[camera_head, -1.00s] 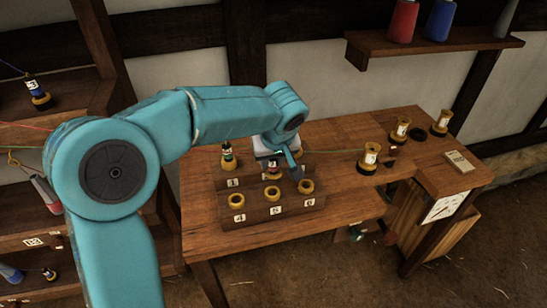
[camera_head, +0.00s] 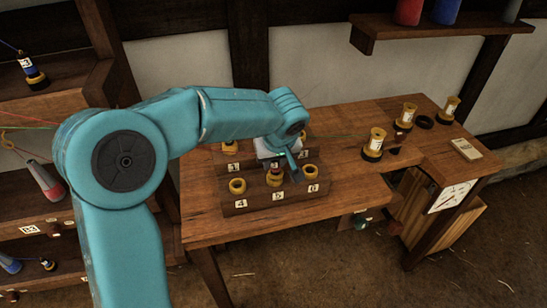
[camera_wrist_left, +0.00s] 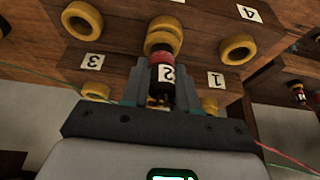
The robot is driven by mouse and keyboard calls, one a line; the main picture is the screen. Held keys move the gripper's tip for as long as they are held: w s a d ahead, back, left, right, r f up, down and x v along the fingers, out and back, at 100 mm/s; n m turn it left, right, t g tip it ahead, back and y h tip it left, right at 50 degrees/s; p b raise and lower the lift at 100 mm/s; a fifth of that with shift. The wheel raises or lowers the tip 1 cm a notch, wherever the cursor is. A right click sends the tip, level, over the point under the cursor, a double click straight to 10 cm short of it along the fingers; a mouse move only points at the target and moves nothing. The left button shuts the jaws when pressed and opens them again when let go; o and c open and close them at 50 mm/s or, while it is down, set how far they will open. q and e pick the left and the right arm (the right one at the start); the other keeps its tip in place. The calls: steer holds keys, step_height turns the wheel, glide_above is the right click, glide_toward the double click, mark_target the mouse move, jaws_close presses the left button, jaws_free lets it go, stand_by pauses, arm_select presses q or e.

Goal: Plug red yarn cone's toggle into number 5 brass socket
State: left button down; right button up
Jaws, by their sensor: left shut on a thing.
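My left gripper (camera_wrist_left: 158,92) is shut on a dark toggle (camera_wrist_left: 161,82) with a red band and a white tag. The toggle points at the number 5 brass socket (camera_head: 274,181), a yellow ring in the front row of the wooden block (camera_head: 247,209). In the wrist view the toggle's yellow collar is right against or just in front of that ring (camera_wrist_left: 167,21). I cannot tell whether its tip is inside. My left arm and gripper hide much of the toggle in the head view. The right gripper is not in view.
Socket 4 (camera_head: 237,186) and socket 6 (camera_head: 311,171) flank it and look empty. Several yellow bobbins (camera_head: 374,143) stand on the bench's right side. A red cone (camera_head: 408,10) is on the wall shelf. Red yarn (camera_wrist_left: 287,157) and green yarn (camera_wrist_left: 40,80) stretch past the gripper.

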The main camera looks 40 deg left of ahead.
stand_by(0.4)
arm_select(q)
steer(key=shift+a+b, duration=0.2)
steer(key=shift+b, duration=0.1)
stand_by(0.8)
steer(key=shift+f+b, duration=0.45)
steer(key=shift+b, duration=0.25)
steer(key=c, duration=1.1)
jaws_free()
steer(key=shift+c, duration=0.2)
